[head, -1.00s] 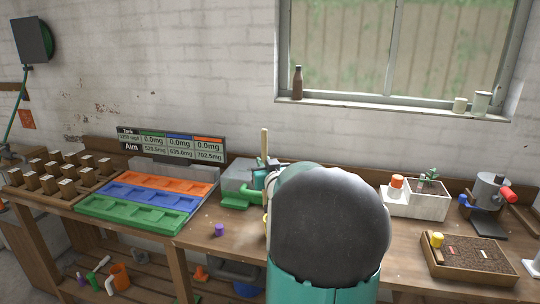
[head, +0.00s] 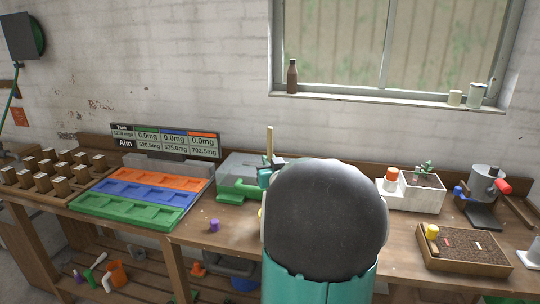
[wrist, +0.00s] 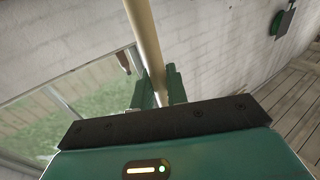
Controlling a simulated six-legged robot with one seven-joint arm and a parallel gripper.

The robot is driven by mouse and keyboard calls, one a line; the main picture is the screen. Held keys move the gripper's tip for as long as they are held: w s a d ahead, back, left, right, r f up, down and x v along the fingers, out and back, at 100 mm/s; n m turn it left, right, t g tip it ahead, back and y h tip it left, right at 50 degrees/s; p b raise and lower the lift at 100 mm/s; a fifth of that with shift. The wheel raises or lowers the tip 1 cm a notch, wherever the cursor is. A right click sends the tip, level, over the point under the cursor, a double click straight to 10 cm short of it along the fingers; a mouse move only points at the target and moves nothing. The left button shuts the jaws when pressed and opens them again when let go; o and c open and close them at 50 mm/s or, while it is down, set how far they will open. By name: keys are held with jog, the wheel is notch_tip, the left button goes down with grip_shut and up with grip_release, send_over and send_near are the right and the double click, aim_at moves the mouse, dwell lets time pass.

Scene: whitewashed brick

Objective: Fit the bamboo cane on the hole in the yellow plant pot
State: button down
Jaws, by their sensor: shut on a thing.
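The bamboo cane (head: 269,140) is a thin pale stick standing nearly upright in my gripper (head: 269,174), above the bench. In the wrist view the cane (wrist: 146,42) runs between the two green fingers of my gripper (wrist: 157,92), which are shut on it. The cane's lower end is hidden behind my arm in the head view. A thin sliver of yellow (head: 261,213) shows at the left edge of my arm; it may be the yellow plant pot, but most of it is covered. Its hole is not visible, and I cannot tell how far the cane is from it.
A green-fronted grey box (head: 238,190) stands behind my gripper. Left are coloured trays (head: 150,188) and a display (head: 165,140). A purple piece (head: 214,225) lies on the bench. Right are a white planter (head: 425,195) and a soil tray (head: 470,263) with a yellow-topped piece (head: 433,231).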

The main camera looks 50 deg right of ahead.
jog(key=shift+w+f, duration=0.25)
jog(key=shift+f, duration=0.8)
jog(key=shift+s+f, duration=0.1)
jog(key=shift+f, duration=0.25)
jog(key=shift+s+d, duration=0.1)
jog(key=shift+s, duration=0.05)
jog(key=shift+f, duration=0.15)
